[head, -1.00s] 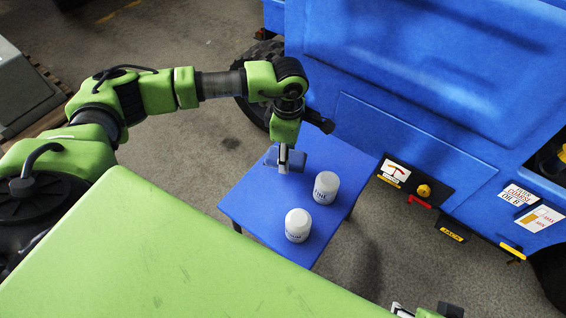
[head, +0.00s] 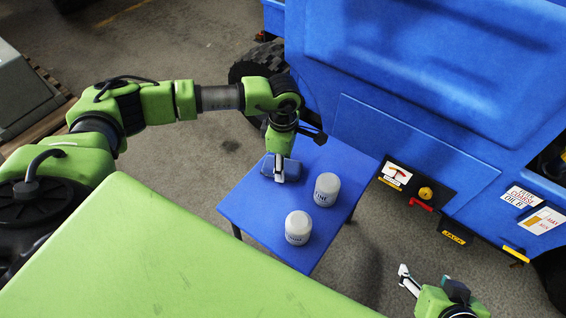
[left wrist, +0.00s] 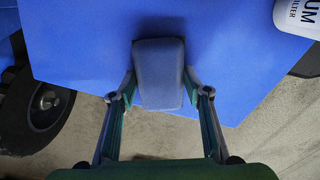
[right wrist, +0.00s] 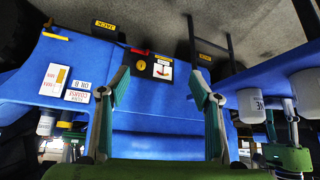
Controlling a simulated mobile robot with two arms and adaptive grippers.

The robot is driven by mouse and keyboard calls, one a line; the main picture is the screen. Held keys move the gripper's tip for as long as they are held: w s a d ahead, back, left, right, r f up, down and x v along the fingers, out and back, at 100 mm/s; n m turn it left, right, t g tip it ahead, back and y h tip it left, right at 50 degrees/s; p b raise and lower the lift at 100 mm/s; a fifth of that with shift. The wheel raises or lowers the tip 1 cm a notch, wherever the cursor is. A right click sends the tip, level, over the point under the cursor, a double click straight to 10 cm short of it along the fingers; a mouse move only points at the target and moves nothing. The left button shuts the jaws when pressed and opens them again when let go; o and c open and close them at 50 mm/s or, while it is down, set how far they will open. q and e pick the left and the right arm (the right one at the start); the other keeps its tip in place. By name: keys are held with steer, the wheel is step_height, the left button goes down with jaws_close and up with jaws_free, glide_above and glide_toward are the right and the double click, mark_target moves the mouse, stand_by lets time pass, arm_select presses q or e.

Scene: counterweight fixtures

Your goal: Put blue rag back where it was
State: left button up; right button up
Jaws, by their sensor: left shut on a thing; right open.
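The blue rag (head: 291,171) is a folded, dull blue block at the far left part of the blue table (head: 252,212). My left gripper (head: 279,172) points down at it from above and is shut on it. In the left wrist view the rag (left wrist: 160,75) lies between the two fingertips (left wrist: 158,88), over the table's edge region. I cannot tell whether the rag touches the table top. My right gripper (head: 422,280) is open and empty, apart from the table at lower right; its spread fingers also show in the right wrist view (right wrist: 160,95).
Two white canisters, one (head: 326,190) farther back and one (head: 298,228) nearer, stand on the table close to the rag. A large blue vehicle (head: 420,80) with a black panel and red handle (head: 421,205) stands behind. Bare floor lies between table and right gripper.

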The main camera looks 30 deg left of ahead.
arm_select(q)
steer(key=o, duration=1.1)
steer(key=shift+c, duration=0.2)
arm_select(e)
steer(key=shift+w+a+r, duration=0.1)
steer(key=shift+w+r, duration=0.05)
steer(key=shift+w, duration=0.05)
steer(key=shift+s, duration=0.1)
arm_select(q)
step_height(320, 180, up, 5)
steer(key=shift+r+p, duration=0.1)
steer(key=shift+p, duration=0.65)
step_height(320, 180, up, 7)
steer(key=p, duration=0.1)
arm_select(e)
steer(key=s+d+g, duration=0.1)
steer(key=s+g, duration=0.1)
steer(key=s, duration=0.2)
steer(key=s+d+f+g+h, duration=0.1)
steer(key=s, duration=0.3)
steer(key=shift+d+f+g, duration=0.25)
steer(key=shift+f+g, duration=0.05)
steer(key=shift+g, duration=0.1)
